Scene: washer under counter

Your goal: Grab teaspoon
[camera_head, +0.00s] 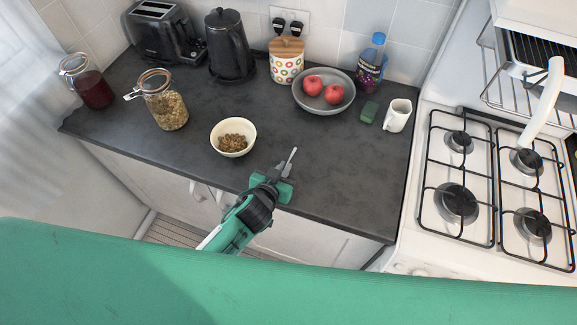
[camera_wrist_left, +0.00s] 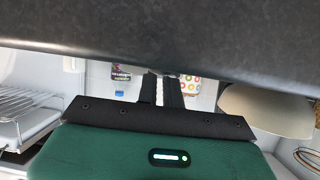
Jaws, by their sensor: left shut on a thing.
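The teaspoon (camera_head: 292,155) is a thin, light-coloured piece sticking out past the fingertips of my left gripper (camera_head: 281,170) in the head view. My left gripper is shut on it, over the front part of the dark counter (camera_head: 330,190). The fingers hide the rest of the teaspoon. In the wrist view my left gripper (camera_wrist_left: 162,88) shows its two dark fingers close together; the teaspoon cannot be made out clearly there. My right gripper is not in view.
A cream bowl (camera_head: 233,149) of brown food stands just left of my gripper. Behind are a plate (camera_head: 323,104) with red fruit, a green sponge (camera_head: 369,112), a white mug (camera_head: 397,115), jars and a kettle (camera_head: 229,45). A gas hob (camera_head: 490,185) is at right.

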